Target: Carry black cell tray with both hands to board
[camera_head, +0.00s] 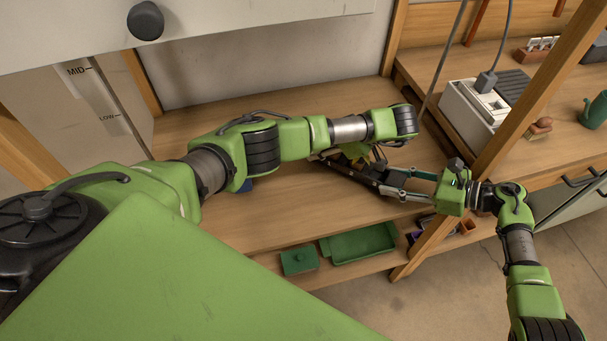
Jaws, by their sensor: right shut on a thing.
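The black cell tray (350,174) shows as a long dark edge over the wooden bench, running from under my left forearm toward the right. Its cells are mostly hidden. My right gripper (396,186) comes in from the right and is shut on the tray's right end. My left arm reaches across above the tray. Its wrist hides most of my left gripper (380,158), so I cannot tell whether its fingers touch the tray. Something yellow (354,150) shows between the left arm and the tray. I cannot make out a separate board.
A wooden post (528,92) stands right beside my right gripper. A white box with a plug (474,106) stands behind it. The bench (285,215) has bare room in front.

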